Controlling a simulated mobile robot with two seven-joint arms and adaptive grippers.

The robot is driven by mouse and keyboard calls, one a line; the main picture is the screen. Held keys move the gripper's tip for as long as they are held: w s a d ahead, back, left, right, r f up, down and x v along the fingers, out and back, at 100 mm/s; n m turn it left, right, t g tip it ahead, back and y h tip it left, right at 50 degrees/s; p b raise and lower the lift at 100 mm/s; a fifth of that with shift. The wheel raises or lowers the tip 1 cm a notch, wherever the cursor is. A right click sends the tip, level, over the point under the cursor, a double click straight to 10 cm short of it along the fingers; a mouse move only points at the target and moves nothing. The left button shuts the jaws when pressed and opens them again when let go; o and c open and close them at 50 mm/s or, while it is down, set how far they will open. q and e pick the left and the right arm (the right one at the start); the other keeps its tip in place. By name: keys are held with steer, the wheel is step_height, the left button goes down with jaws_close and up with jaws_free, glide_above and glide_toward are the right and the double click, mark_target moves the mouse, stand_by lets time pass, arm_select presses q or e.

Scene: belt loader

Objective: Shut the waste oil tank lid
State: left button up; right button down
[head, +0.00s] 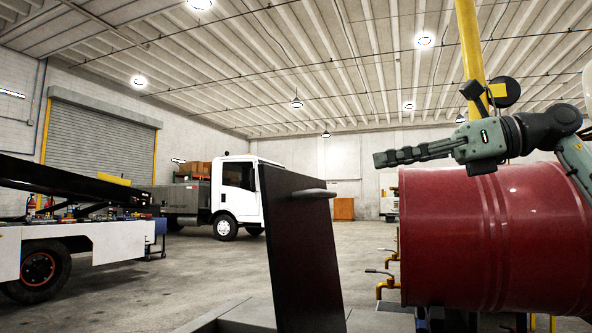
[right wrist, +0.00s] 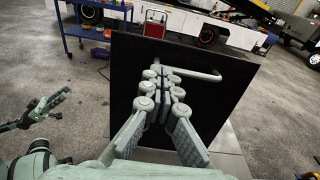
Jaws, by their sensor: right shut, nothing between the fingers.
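The waste oil tank lid (head: 300,255) is a dark flat panel standing raised and slightly tilted above the grey tank top (head: 240,317) in the head view. A light bar handle (head: 314,193) juts from its right face near the top. My right gripper (head: 380,159) is shut and empty, pointing left, to the right of the lid and higher in the picture. In the right wrist view the closed fingers (right wrist: 163,82) point at the lid (right wrist: 215,112) and overlap its handle (right wrist: 205,77); contact cannot be told. My left gripper (right wrist: 55,106) shows small at left there, its jaw opening unclear.
A red drum (head: 450,240) with brass taps (head: 386,287) lies on its side below my right arm. A white truck (head: 236,190) and belt loader (head: 85,245) are farther off. Open floor lies between.

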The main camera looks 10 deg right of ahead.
glide_toward(292, 174)
steer(key=x, duration=0.5)
steer(key=shift+a+b, duration=0.2)
steer(key=shift+b, duration=0.2)
steer(key=shift+w+a+f, duration=0.1)
steer(key=shift+w+a, duration=0.25)
steer(key=shift+a, duration=0.15)
arm_select(q)
steer(key=shift+s+a+r+t, duration=0.45)
steer(key=shift+s+r+t, duration=0.05)
steer(key=shift+t, duration=0.2)
arm_select(e)
steer(key=shift+w+a, duration=0.1)
steer(key=shift+a, duration=0.05)
